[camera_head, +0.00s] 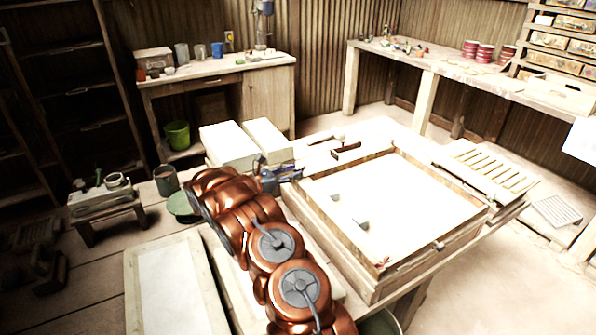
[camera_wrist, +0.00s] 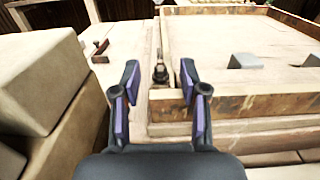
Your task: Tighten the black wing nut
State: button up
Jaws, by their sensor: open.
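A small dark wing nut (camera_wrist: 160,73) stands at the near corner of the wooden press frame (camera_wrist: 240,103) in the wrist view. My gripper (camera_wrist: 159,80) is open. Its two purple-padded fingers stand left and right of the wing nut in that picture. Whether the nut lies between the tips or beyond them, I cannot tell, and I see no contact. In the head view my gripper (camera_head: 290,173) is at the left edge of the press frame (camera_head: 390,279), at the end of my copper-coloured arm. The wing nut there is not clear to me.
Two grey pieces (camera_wrist: 244,61) lie on the pale bed inside the frame. Large pale blocks (camera_head: 231,146) stand left of my gripper. A small wooden tool (camera_head: 346,149) lies behind the frame. A slatted rack (camera_head: 492,165) is at the right.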

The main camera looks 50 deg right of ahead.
jog(key=v, duration=0.9)
jog(key=shift+a, duration=0.1)
jog(key=s+a+r+m+y, duration=0.4)
jog(key=s+a+r, duration=0.15)
jog(key=s, duration=0.35)
jog(key=s+a+r+m+y, duration=0.35)
jog(key=s+r, duration=0.25)
jog(key=s, duration=0.4)
jog(key=s+a+f+m+t+y, duration=0.1)
jog(key=s+a+m+t+y, duration=0.1)
jog(key=s+a, duration=0.9)
jog(key=s+a+m+t+y, duration=0.2)
jog(key=s+a+m+y, duration=0.2)
jog(key=s+a+y, duration=0.3)
jog(key=s+a, duration=0.4)
jog(key=a, duration=0.6)
jog(key=shift+f+m, duration=0.35)
jog(key=shift+f, duration=0.05)
jog(key=shift+y, duration=0.25)
